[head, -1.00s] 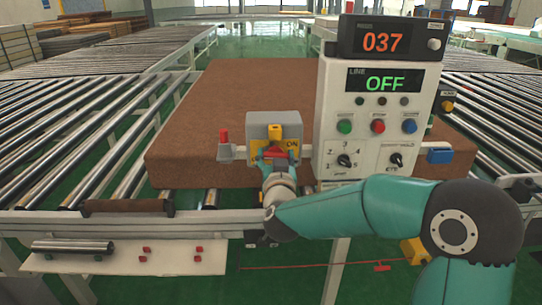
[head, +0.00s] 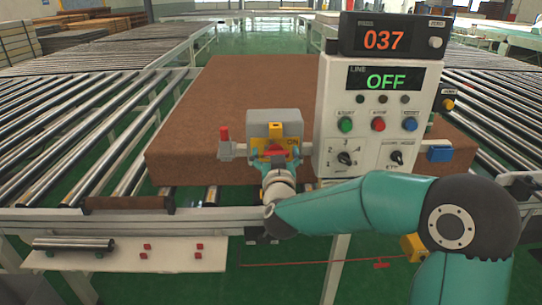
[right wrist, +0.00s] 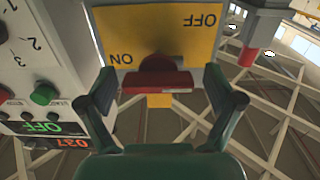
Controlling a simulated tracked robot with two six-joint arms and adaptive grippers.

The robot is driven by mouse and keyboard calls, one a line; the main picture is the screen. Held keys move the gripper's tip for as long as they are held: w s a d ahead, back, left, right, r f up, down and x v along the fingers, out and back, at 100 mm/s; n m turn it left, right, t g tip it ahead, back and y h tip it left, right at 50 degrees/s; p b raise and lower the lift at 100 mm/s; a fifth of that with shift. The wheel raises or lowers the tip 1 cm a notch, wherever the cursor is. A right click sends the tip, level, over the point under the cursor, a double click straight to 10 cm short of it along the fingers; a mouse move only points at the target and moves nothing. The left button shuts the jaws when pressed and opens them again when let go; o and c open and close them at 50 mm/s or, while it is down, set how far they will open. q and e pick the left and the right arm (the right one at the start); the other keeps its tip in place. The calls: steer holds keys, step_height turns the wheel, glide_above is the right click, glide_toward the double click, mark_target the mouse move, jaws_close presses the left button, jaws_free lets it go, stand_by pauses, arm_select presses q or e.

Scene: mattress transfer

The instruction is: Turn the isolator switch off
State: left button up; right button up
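The isolator switch (head: 262,128) is a grey box with a yellow plate and a red handle, mounted at the conveyor's near edge. In the right wrist view the yellow plate (right wrist: 197,45) appears upside down, with ON at the left and OFF at the upper right. The red handle (right wrist: 158,82) lies level across the view, with its left end near ON. My right gripper (head: 277,158) is at the front of the switch. Its two fingers (right wrist: 160,98) stand spread on either side of the handle, with small gaps visible. My left gripper is out of view.
The control panel (head: 332,95) stands close to the right of the switch, its line display reading OFF and the counter 037. A brown mattress (head: 225,90) lies on the rollers behind. A red-topped post (head: 224,136) stands just left of the switch.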

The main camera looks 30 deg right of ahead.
steer(key=shift+s+f, duration=0.1)
steer(key=shift+s+a, duration=0.15)
steer(key=v, duration=1.1)
steer(key=shift+s+a, duration=0.2)
